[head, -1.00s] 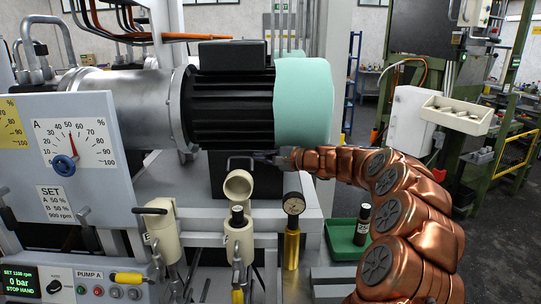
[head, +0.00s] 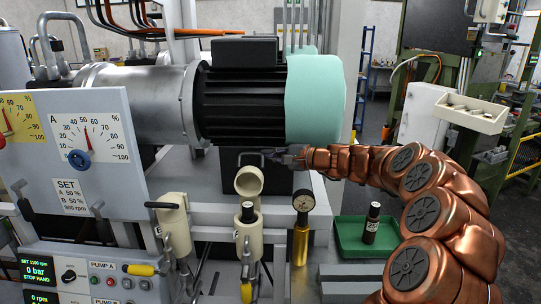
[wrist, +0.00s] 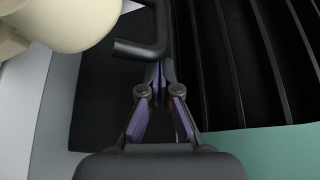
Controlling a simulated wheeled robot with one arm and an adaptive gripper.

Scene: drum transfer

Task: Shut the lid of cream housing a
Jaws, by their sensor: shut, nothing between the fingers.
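A cream housing (head: 248,237) stands upright in the middle of the head view with its top open and a dark-capped cylinder (head: 248,212) showing in it. Its round cream lid (head: 250,181) is swung up and back above it, with a black bar handle (head: 249,155) behind. The letters on the housings are too small to read. My gripper (head: 272,154) is shut and empty, just right of this handle. In the wrist view, the shut fingertips (wrist: 161,72) are beside the handle (wrist: 145,49); I cannot tell whether they touch. The lid (wrist: 65,20) shows at top left.
Another cream housing (head: 175,228) with its top covered stands left. A brass gauge (head: 302,228) stands right of the open housing, and a green tray (head: 362,238) holds a dark cylinder (head: 371,222). The motor (head: 245,105) with its mint cover (head: 315,98) hangs close above my gripper.

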